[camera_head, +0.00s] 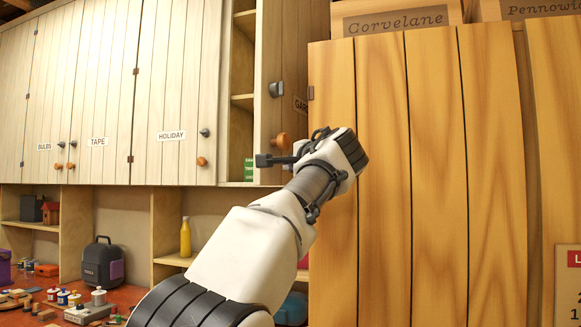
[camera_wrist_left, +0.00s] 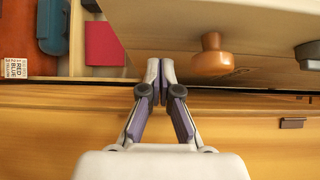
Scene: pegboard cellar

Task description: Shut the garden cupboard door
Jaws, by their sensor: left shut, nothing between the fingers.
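The garden cupboard door (camera_head: 266,60) stands ajar in the head view, its wooden face partly hidden by tall orange-brown boards. A label starting "GA" (camera_head: 300,105) shows at its right. It has a round orange-brown knob (camera_head: 282,141) and a dark fitting (camera_head: 275,89); in the wrist view the knob (camera_wrist_left: 211,57) is right of my fingers. The open cupboard inside (camera_head: 242,115) shows left of the door. My left gripper (camera_head: 262,160) is shut and empty, close to the door below the knob. Whether it touches is unclear. My right gripper is out of view.
Closed pale cupboards with BULBS, TAPE and HOLIDAY (camera_head: 171,135) labels stand left. Tall boards (camera_head: 430,180) block the right. Below are a yellow bottle (camera_head: 185,238), a dark lunchbox-like case (camera_head: 103,262) and a cluttered bench. A red item (camera_wrist_left: 103,44) lies left of my fingers.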

